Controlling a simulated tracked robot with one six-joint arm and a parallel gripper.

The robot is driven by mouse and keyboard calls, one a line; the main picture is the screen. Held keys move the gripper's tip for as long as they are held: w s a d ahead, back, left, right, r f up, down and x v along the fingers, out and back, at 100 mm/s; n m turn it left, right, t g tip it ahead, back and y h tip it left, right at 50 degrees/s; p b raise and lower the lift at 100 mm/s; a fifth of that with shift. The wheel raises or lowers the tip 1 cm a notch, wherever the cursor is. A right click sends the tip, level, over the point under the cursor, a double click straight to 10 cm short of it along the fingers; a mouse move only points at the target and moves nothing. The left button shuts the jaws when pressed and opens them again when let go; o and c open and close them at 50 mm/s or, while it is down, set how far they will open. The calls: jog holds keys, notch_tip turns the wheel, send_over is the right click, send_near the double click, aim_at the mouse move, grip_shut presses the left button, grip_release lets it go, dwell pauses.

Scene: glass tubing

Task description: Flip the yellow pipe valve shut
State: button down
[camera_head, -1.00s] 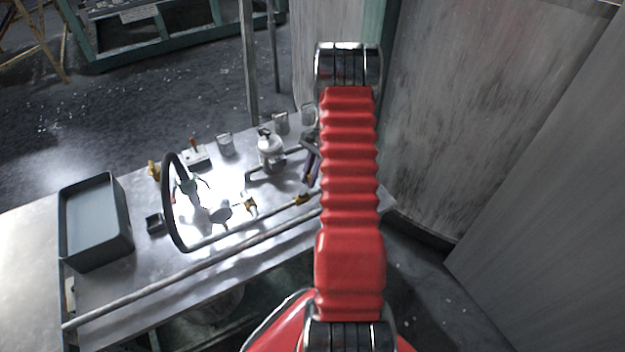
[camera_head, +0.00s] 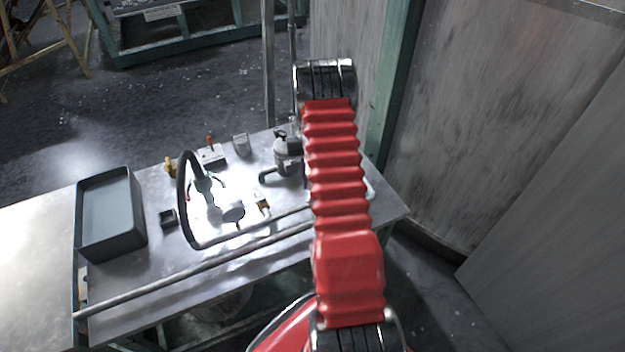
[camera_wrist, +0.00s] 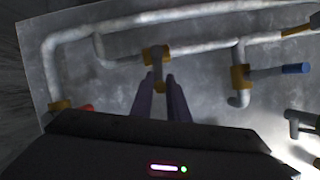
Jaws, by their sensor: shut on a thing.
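In the wrist view, a yellow-brass valve (camera_wrist: 155,53) sits on the grey pipe at the upper middle. Its short yellow handle points down the picture, between the fingers of my gripper (camera_wrist: 160,77). The two dark purple fingers are shut on this handle, one on each side. In the head view my red arm hides the gripper and this valve.
Grey piping (camera_wrist: 200,47) runs across the metal table. A brass fitting with a blue handle (camera_wrist: 296,69) is to the right, a red handle (camera_wrist: 87,108) to the lower left. A grey tray (camera_head: 110,215) and a bottle (camera_head: 287,153) stand on the table.

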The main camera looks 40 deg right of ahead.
jog(key=shift+w+a+n+h, duration=0.3)
jog(key=shift+n, duration=0.5)
jog(key=c, duration=1.7)
grip_release()
jog(key=v, duration=1.3)
jog(key=shift+w+r, duration=0.3)
